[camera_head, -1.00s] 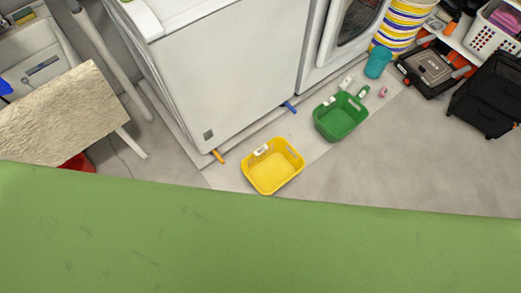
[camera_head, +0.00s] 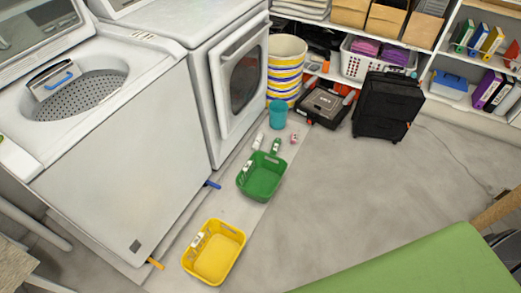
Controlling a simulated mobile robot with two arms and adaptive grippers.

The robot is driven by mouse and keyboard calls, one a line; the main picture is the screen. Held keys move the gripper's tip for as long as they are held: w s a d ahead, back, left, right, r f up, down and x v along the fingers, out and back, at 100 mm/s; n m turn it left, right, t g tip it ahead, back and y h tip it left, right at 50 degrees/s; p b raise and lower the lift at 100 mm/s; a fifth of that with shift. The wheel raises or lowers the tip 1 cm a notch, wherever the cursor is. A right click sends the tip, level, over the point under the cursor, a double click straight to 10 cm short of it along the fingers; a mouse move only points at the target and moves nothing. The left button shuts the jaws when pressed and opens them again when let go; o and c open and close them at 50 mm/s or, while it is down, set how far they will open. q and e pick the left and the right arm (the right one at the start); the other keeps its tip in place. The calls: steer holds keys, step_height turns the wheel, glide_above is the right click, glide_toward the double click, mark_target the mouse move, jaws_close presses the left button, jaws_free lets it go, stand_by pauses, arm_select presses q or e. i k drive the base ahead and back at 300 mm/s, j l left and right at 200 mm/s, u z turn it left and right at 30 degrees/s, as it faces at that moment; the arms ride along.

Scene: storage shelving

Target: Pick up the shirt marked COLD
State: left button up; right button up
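No shirt marked COLD can be made out in the head view. A yellow basket (camera_head: 214,253) stands on the floor in front of the washing machine and looks empty, with a small white label on its rim. A green basket (camera_head: 262,177) stands farther back on the floor, also with a small white label and looking empty. The label writing is too small to read. Neither of my grippers is in view.
A top-load washer (camera_head: 120,165) with its lid open and a front-load machine (camera_head: 215,75) stand at left. A green surface (camera_head: 420,268) fills the lower right. A black suitcase (camera_head: 386,105), toolbox (camera_head: 323,104) and striped bin (camera_head: 286,68) stand at the back. Grey floor (camera_head: 340,190) is clear.

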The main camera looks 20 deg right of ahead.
mark_target(278, 141)
steer(key=i+l, duration=0.15)
steer(key=l, duration=0.2)
steer(key=i+l, duration=0.1)
steer(key=l, duration=0.25)
steer(key=i+l, duration=0.15)
steer(key=l, duration=0.2)
steer(key=i+l, duration=0.1)
steer(key=l, duration=0.25)
steer(key=i+l, duration=0.15)
steer(key=l, duration=0.2)
steer(key=i+l, duration=0.15)
steer(key=l, duration=0.2)
